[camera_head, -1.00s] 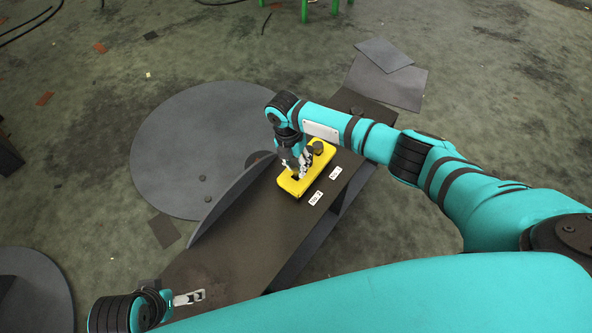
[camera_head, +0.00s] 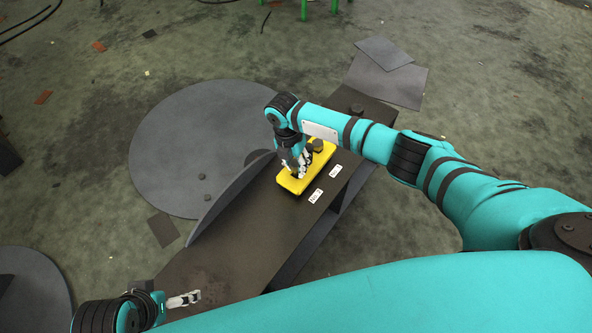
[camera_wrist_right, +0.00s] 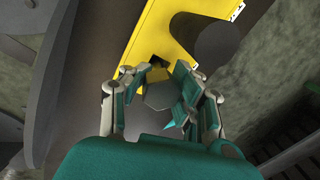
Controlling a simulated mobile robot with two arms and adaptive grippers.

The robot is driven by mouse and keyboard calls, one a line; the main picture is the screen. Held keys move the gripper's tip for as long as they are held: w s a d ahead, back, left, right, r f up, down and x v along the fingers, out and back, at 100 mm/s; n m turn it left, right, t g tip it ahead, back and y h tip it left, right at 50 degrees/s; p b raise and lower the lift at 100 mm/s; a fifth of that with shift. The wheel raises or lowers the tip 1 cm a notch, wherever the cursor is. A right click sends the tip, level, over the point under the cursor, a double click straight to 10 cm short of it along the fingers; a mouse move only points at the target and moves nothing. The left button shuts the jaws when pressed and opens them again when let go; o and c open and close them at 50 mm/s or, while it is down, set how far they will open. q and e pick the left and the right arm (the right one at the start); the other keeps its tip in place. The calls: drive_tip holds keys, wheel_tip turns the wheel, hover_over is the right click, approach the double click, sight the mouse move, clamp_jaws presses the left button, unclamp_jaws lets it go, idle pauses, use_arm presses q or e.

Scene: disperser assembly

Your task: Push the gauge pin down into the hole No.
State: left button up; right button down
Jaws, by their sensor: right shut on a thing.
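The yellow block (camera_head: 291,187) lies on the dark bench; it also shows in the right wrist view (camera_wrist_right: 152,40). My right gripper (camera_head: 302,170) is over its near part, pointing down. In the right wrist view the right gripper (camera_wrist_right: 162,88) is shut on the gauge pin (camera_wrist_right: 159,97), whose grey hexagonal top sits between the fingers. A dark square opening in the block shows just beyond the pin top. The pin's lower end is hidden, so its depth cannot be told. My left gripper (camera_head: 186,299) is low at the left, apart from the block; its finger gap is unclear.
A dark round knob (camera_head: 317,145) stands on the block's far part. Two white label plates, the nearer (camera_head: 315,196) and the farther (camera_head: 336,171), lie right of the block. A curved upright plate (camera_head: 228,200) rises along the bench's left edge. The near bench top (camera_head: 240,240) is clear.

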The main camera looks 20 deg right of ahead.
drive_tip(key=shift+a+f+b, duration=0.2)
drive_tip(key=shift+f+b, duration=0.1)
drive_tip(key=shift+f, duration=0.15)
drive_tip(key=shift+d+f, duration=0.3)
drive_tip(key=shift+f, duration=0.05)
drive_tip(key=shift+f+b, duration=0.1)
drive_tip(key=shift+b, duration=0.2)
drive_tip(key=c, duration=1.2)
unclamp_jaws()
drive_tip(key=shift+a, duration=0.1)
drive_tip(key=shift+o, duration=1.4)
drive_tip(key=shift+d, duration=0.65)
drive_tip(key=shift+s, duration=0.1)
drive_tip(key=r, duration=0.4)
drive_tip(key=a+r, duration=0.1)
drive_tip(key=r, duration=0.2)
drive_tip(key=s+r, duration=0.1)
drive_tip(key=r, duration=0.3)
drive_tip(key=shift+a+r, duration=0.3)
drive_tip(key=shift+a, duration=0.1)
drive_tip(key=shift+r, duration=0.2)
drive_tip(key=shift+d, duration=0.2)
drive_tip(key=shift+w+a, duration=0.1)
drive_tip(key=shift+a, duration=0.1)
